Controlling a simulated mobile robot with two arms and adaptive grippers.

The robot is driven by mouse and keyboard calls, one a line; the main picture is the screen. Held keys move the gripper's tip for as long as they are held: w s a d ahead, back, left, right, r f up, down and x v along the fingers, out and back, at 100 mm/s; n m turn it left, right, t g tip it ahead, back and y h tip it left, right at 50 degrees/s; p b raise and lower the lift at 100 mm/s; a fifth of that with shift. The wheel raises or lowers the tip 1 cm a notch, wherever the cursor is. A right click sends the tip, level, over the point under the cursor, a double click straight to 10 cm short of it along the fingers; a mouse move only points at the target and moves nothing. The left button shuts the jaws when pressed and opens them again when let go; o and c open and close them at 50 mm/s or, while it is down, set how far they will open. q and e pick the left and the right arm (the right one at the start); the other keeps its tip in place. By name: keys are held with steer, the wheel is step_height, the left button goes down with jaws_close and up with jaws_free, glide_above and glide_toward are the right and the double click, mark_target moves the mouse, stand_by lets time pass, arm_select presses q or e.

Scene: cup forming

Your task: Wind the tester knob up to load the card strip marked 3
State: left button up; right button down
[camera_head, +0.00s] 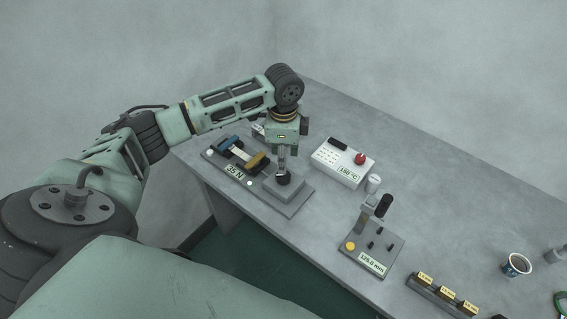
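The tester (222,163) lies along the table's left edge, its green display (235,171) reading 35 N. A pale strip (242,152) spans between its blue clamp (229,142) and yellow clamp (255,162); no mark on the strip is readable. The black tester knob (283,179) stands on a grey block at the tester's right end. My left gripper (282,170) points straight down over the knob, its fingers close together and appearing shut on the knob's top. The contact is small and partly hidden. My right gripper is out of view.
A white box (342,163) with a red knob and a 180 °C display stands behind the tester. A gauge (371,244) reading about 125.0 mm stands to the right. Farther right are a rack with yellow labels (446,293) and a cup (516,265). The back table is clear.

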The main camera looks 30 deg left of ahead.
arm_select(q)
steer(key=shift+r, duration=1.25)
stand_by(0.3)
